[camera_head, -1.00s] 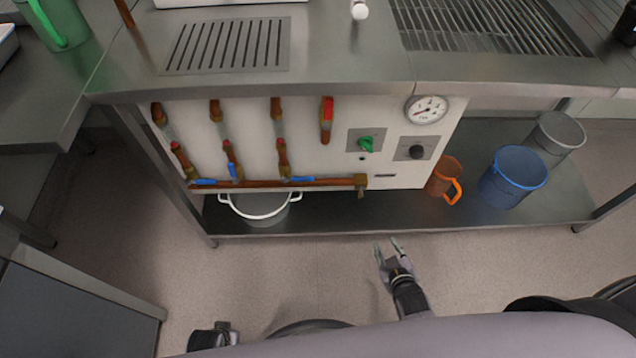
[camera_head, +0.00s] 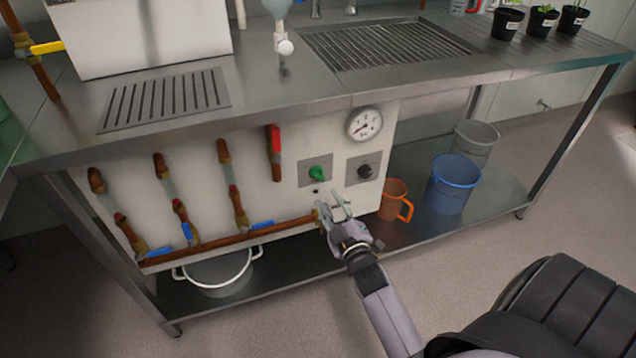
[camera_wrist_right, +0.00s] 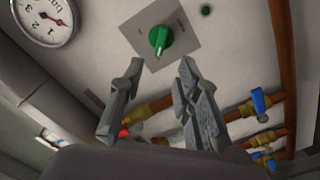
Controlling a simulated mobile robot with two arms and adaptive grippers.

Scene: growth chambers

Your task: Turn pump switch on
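A green rotary knob (camera_head: 317,173) sits on a square grey plate on the white panel under the bench. A black knob (camera_head: 364,171) sits on a similar plate to its right. I cannot read labels to tell which is the pump switch. My right gripper (camera_head: 333,204) is open and empty, just below the two plates. In the right wrist view the green knob (camera_wrist_right: 160,38) lies ahead of and between the open fingertips (camera_wrist_right: 160,68), with no visible contact. My left gripper is not in view.
A pressure gauge (camera_head: 364,123) is above the black knob. Copper pipes (camera_head: 235,240) with red and blue valve handles run left of and below the knobs. An orange jug (camera_head: 393,199), a blue bucket (camera_head: 450,185) and a white pot (camera_head: 217,270) stand on the lower shelf.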

